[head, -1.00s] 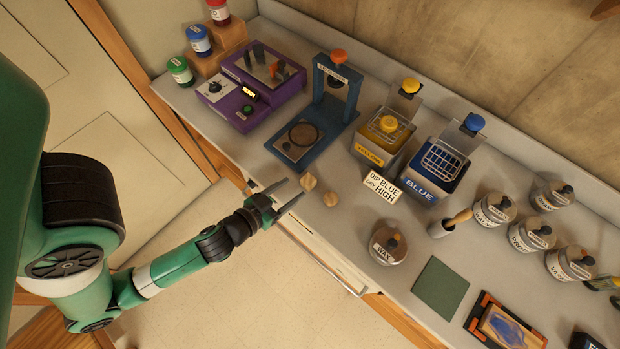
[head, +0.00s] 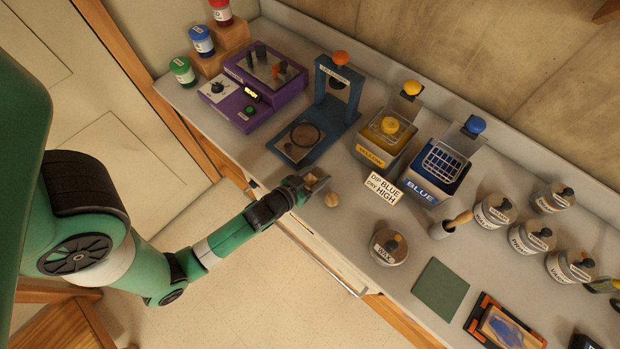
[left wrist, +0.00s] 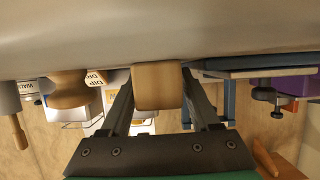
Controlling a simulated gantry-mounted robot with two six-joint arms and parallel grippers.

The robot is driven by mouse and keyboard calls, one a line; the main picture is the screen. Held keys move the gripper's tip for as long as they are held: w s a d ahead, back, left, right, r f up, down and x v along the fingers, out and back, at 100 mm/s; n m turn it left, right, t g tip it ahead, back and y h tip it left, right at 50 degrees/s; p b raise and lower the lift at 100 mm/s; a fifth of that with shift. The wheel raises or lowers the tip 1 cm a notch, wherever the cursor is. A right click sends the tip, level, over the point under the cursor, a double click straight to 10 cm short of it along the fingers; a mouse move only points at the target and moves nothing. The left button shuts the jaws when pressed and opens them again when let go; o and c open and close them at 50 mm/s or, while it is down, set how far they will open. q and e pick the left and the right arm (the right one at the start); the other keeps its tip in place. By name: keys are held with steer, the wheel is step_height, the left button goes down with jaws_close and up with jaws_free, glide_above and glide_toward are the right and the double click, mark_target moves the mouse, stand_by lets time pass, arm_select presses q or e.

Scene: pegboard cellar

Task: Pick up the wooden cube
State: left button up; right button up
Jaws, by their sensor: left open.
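The wooden cube (left wrist: 158,87) shows in the left wrist view as a tan block between the two dark fingers of my left gripper (head: 314,184). The fingers are open, one on each side of the cube. I cannot tell whether either finger touches it. In the head view the gripper is over the bench's near edge and mostly hides the cube. My right gripper is not in view.
A second small wooden piece (head: 331,200) lies just right of the gripper. The blue press stand (head: 297,143) is behind it. A dip label (head: 381,188) and a wax tin (head: 389,247) stand to the right. Bare bench lies between them.

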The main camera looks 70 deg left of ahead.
arm_select(q)
jaws_close()
stand_by(0.3)
steer(key=shift+r+p, duration=0.3)
steer(key=shift+r, duration=0.2)
step_height(320, 180, up, 2)
steer(key=shift+r+p, duration=0.25)
steer(key=shift+p, duration=0.4)
steer(key=d+r, duration=0.6)
steer(key=d, duration=0.1)
steer(key=shift+w+r, duration=0.15)
steer(key=shift+w, duration=0.1)
steer(key=d+r+p, duration=0.3)
steer(key=d+p, duration=0.4)
steer(key=p, duration=0.6)
steer(key=shift+r, duration=0.15)
